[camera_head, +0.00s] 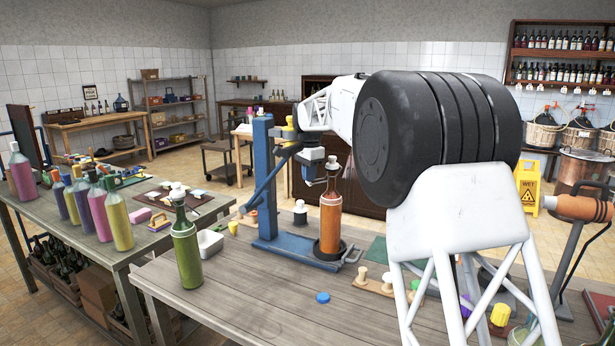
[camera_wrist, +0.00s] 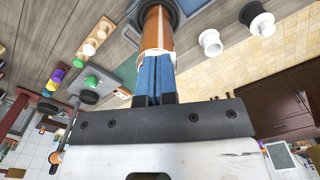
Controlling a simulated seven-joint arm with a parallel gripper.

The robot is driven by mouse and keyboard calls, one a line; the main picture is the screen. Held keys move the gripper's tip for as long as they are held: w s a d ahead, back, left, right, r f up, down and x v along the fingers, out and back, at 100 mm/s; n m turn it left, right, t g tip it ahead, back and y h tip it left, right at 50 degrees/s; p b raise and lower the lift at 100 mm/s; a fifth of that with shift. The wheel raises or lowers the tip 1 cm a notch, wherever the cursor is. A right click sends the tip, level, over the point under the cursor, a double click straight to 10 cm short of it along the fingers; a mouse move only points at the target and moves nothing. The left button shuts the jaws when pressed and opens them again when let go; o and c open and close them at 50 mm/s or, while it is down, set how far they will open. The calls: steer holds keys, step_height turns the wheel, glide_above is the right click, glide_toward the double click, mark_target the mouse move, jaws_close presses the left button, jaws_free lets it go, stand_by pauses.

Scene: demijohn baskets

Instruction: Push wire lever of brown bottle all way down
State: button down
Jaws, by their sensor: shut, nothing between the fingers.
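The brown bottle (camera_head: 330,222) stands upright in a black ring on the blue stand's base. A pale stopper and thin wire show at its top in the head view, but the lever's exact position is too small to tell. The wrist view looks down along the bottle (camera_wrist: 156,32), with my gripper (camera_wrist: 153,62) in front of its upper part. The two blue fingers are together and hold nothing. In the head view my gripper (camera_head: 312,172) is close to the left of the bottle's top. I cannot tell whether it touches the wire.
The blue stand's column (camera_head: 263,180) rises left of the bottle. A green bottle (camera_head: 186,250) stands at the table's left edge. A blue cap (camera_head: 322,297) and a wooden strip with knobs (camera_head: 372,284) lie in front.

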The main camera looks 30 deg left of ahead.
mark_target(309, 184)
steer(key=shift+s+a+f, duration=0.15)
steer(key=shift+f, duration=0.8)
stand_by(0.6)
steer(key=shift+f, duration=0.85)
stand_by(0.5)
steer(key=shift+r, duration=0.2)
steer(key=shift+w+d+r, duration=0.15)
steer(key=shift+r, duration=1.95)
steer(key=shift+w+d+r, duration=0.1)
steer(key=shift+r, duration=2)
